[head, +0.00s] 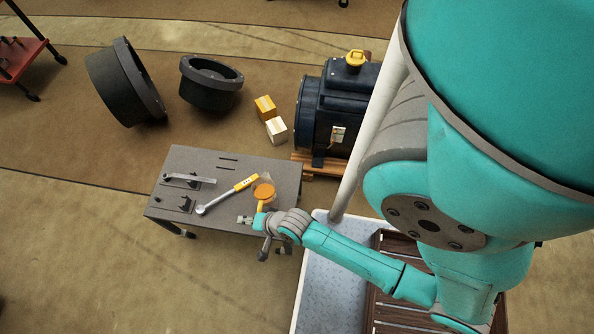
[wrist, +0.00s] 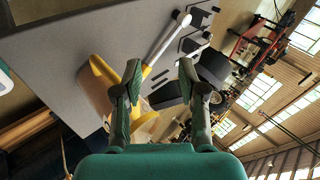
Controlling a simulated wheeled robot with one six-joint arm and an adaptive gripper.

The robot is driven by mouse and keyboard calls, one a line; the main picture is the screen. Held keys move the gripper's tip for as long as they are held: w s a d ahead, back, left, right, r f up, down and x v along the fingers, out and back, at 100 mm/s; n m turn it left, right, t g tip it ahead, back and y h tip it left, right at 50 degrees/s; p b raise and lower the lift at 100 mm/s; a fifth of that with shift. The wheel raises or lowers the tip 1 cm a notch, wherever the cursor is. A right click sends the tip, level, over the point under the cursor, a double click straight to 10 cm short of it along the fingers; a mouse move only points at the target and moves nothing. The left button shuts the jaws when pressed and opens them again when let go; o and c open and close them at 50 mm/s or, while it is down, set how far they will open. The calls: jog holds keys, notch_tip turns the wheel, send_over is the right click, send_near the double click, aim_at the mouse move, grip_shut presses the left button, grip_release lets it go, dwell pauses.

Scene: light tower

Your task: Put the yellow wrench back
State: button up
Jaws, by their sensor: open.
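The yellow wrench (head: 245,184) lies on the grey table (head: 225,163), its yellow handle toward the right and its silver head toward the left. In the wrist view its silver shaft (wrist: 166,38) runs up beyond my gripper (wrist: 159,68). Part of its yellow handle shows between the fingers. The fingers are apart and I see nothing clamped. In the head view my gripper (head: 258,219) is over the table's front right part, near the wrench. The exact gap to the wrench is hard to tell. An orange round-topped object (head: 263,192) stands beside the handle and hides some of the area.
Dark brackets (head: 184,204) sit on the table's left side, with a silver bar (head: 190,180) at one. Slots (head: 228,158) are at its back edge. The orange object (wrist: 94,88) is close to my left finger. A dark blue machine (head: 325,108) stands behind the table.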

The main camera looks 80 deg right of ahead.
jog(key=s+a+r+n+t, duration=0.2)
jog(key=s+r+n, duration=0.3)
jog(key=r, duration=0.4)
jog(key=s+a+r+n+t+y, duration=0.1)
jog(key=s+a+r+n+t, duration=0.1)
jog(key=s+r+n, duration=0.4)
jog(key=s+a+r+n+t, duration=0.2)
jog(key=s+r+n, duration=0.3)
jog(key=r, duration=0.8)
jog(key=shift+s+a+n+y, duration=0.35)
jog(key=shift+a+n, duration=0.15)
jog(key=shift+a, duration=0.35)
jog(key=shift+r, duration=0.1)
